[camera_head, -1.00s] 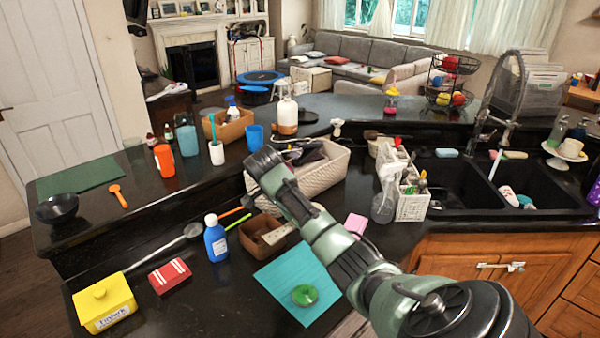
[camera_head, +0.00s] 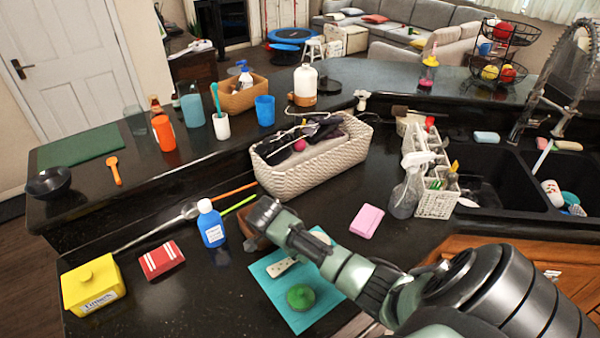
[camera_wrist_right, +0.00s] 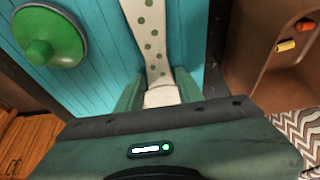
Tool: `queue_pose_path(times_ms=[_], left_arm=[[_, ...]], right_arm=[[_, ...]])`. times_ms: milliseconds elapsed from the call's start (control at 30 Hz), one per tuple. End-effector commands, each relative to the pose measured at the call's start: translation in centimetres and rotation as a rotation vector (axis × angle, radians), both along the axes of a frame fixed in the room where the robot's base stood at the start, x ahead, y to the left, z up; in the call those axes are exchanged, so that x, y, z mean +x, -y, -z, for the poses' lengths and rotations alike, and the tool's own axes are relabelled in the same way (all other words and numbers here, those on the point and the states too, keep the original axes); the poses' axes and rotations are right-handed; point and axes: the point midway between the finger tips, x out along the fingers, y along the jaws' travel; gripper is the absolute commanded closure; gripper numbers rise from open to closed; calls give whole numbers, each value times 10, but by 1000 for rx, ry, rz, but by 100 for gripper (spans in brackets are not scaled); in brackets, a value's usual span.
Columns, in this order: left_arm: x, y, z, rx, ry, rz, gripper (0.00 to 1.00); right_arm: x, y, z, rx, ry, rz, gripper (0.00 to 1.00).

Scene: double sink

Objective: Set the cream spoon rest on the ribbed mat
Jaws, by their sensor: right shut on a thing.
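The cream spoon rest (camera_wrist_right: 146,30), with green dots, is held by its narrow end in my right gripper (camera_wrist_right: 160,92), shut on it. It is over the turquoise ribbed mat (camera_wrist_right: 102,80) in the right wrist view. In the head view part of the spoon rest (camera_head: 284,266) shows below my right arm, above the mat (camera_head: 272,288). I cannot tell whether it touches the mat. My left gripper is not in view.
A green round lid-like object (camera_head: 300,297) lies on the mat. A brown box (camera_head: 255,240) is beside it, partly hidden by my arm. A blue bottle (camera_head: 211,226), red packet (camera_head: 161,260), yellow box (camera_head: 92,284) and pink block (camera_head: 367,220) stand around on the dark counter.

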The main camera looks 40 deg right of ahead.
Motion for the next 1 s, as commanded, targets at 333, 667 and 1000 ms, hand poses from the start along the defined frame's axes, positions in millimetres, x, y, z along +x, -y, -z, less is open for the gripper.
queue_pose_path(times_ms=[333, 667, 1000], left_arm=[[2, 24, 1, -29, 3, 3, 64], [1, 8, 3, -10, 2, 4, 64], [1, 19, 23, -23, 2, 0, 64]], right_arm=[[0, 0, 2, 1, -2, -1, 42], [1, -3, -4, 3, 2, -3, 42], [5, -30, -70, 5, 7, -2, 42]])
